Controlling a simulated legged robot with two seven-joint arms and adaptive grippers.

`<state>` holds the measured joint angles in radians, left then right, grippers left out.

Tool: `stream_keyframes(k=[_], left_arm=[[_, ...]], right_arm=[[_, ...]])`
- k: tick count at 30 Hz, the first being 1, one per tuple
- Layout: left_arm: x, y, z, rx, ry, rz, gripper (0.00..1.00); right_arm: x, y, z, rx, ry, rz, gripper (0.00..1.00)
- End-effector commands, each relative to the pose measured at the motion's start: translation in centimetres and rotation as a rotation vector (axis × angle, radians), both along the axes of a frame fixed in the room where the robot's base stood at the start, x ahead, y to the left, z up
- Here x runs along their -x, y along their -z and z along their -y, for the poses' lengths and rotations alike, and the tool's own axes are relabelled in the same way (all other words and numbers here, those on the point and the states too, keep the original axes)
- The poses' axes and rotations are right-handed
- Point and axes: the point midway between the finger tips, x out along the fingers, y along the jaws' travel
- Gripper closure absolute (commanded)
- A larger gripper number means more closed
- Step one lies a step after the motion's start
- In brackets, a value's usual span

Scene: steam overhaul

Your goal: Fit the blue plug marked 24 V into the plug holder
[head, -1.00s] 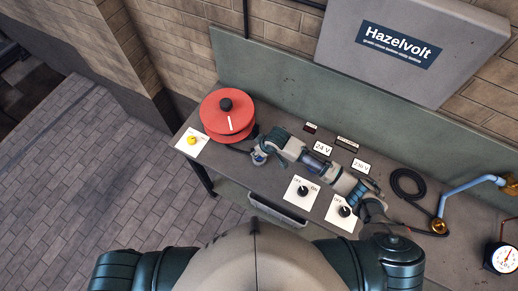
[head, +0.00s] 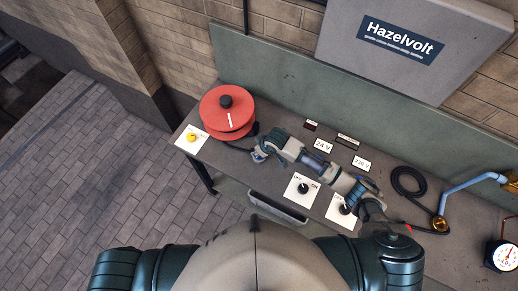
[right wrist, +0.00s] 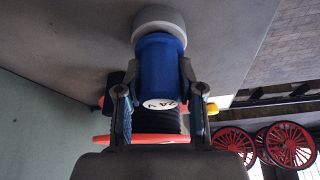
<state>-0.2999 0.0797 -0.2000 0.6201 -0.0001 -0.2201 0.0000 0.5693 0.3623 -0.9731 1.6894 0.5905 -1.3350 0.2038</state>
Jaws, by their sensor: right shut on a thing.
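The blue plug (right wrist: 160,65) shows in the right wrist view with a white "24 V" label on its near end. My right gripper (right wrist: 148,100) is shut on it, one finger on each side. The plug's far end meets a pale grey round collar (right wrist: 158,20); I cannot tell whether this is the plug holder or part of the plug. In the head view my right gripper (head: 262,153) is low over the bench beside the red reel (head: 228,110), and the plug is mostly hidden there. My left gripper is not in view.
The bench (head: 225,175) carries a yellow button (head: 192,137) on a white plate, a "24 V" sign (head: 323,147), a "230 V" sign (head: 361,163) and two rotary switches (head: 303,188). A coiled black cable (head: 408,184), blue pipe (head: 468,187) and gauge (head: 503,257) are at the right.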

Motion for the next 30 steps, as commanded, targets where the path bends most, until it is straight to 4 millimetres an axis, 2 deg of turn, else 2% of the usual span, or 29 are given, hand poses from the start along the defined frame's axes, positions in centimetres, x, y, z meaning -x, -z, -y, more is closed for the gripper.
stream_keyframes(k=[6, 7, 9, 10, 18, 22, 26, 30], left_arm=[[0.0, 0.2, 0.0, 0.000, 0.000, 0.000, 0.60], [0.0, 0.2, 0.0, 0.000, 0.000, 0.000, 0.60], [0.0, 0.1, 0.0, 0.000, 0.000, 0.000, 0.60], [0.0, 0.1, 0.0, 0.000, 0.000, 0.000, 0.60], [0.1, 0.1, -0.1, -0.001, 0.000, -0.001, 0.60], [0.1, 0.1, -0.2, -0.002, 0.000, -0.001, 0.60], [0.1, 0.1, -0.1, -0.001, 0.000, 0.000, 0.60], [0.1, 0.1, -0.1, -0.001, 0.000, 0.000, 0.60]], right_arm=[[0.0, 0.6, 0.0, 0.001, 0.000, -0.001, 1.00], [0.0, 0.5, 0.0, 0.000, 0.000, 0.000, 0.55], [0.0, 0.5, 0.0, 0.000, 0.000, 0.000, 0.38], [0.0, 0.5, 0.0, 0.000, 0.000, 0.000, 0.33], [0.0, 0.5, 0.0, 0.001, 0.000, -0.001, 0.33], [0.2, -0.2, 0.2, -0.001, 0.000, 0.001, 0.33], [0.8, -2.3, 0.8, 0.000, -0.001, 0.002, 0.33], [1.7, -5.3, 1.7, 0.000, -0.001, 0.004, 0.33]])
